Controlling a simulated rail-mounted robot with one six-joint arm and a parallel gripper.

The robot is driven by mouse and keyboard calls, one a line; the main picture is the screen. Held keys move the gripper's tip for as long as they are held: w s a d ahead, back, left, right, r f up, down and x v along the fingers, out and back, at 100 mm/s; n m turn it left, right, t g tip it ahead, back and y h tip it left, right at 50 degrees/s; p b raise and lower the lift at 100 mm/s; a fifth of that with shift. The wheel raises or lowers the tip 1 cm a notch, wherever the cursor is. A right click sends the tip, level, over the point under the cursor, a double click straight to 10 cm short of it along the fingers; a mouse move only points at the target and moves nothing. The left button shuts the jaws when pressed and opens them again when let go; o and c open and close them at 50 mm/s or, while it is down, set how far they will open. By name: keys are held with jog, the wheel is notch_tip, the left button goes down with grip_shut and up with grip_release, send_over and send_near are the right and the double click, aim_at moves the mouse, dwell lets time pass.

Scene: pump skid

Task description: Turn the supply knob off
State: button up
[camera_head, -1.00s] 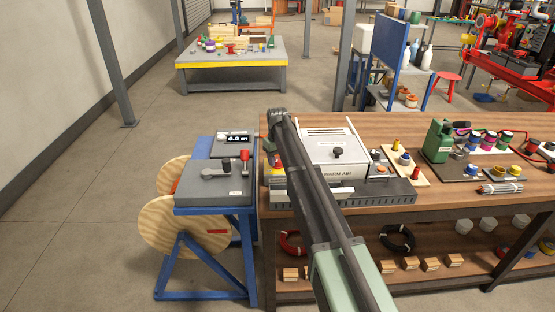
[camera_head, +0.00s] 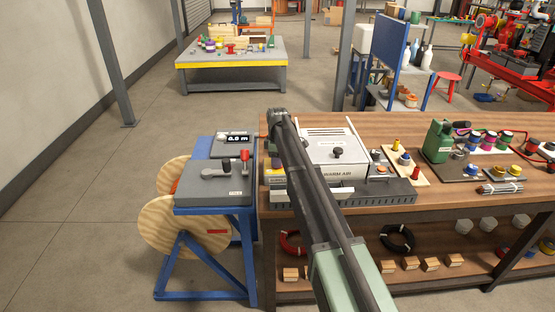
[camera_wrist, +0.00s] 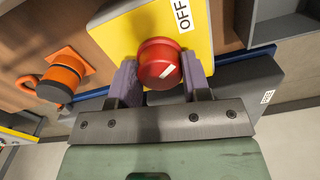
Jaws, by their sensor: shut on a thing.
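The supply knob (camera_wrist: 158,62) is round and red with a white mark on its face. The mark lies at a slant, its upper end towards the right. The knob sits on a yellow plate (camera_wrist: 128,38) with a white OFF label (camera_wrist: 182,14) above and right of the knob. My gripper (camera_wrist: 159,80) is shut on the knob, one purple finger at each side. In the head view my arm covers much of this spot; a bit of the yellow plate (camera_head: 277,181) and a purple finger (camera_head: 275,163) show at its left.
An orange and black fitting (camera_wrist: 60,82) stands left of the plate in the wrist view. Bare floor lies further left.

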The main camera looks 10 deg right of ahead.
jog(key=shift+n, duration=1)
jog(key=o, duration=0.9)
notch_tip(320, 180, up, 11)
jog(key=p, duration=1)
jog(key=shift+f+p, duration=0.1)
jog(key=shift+p, duration=0.3)
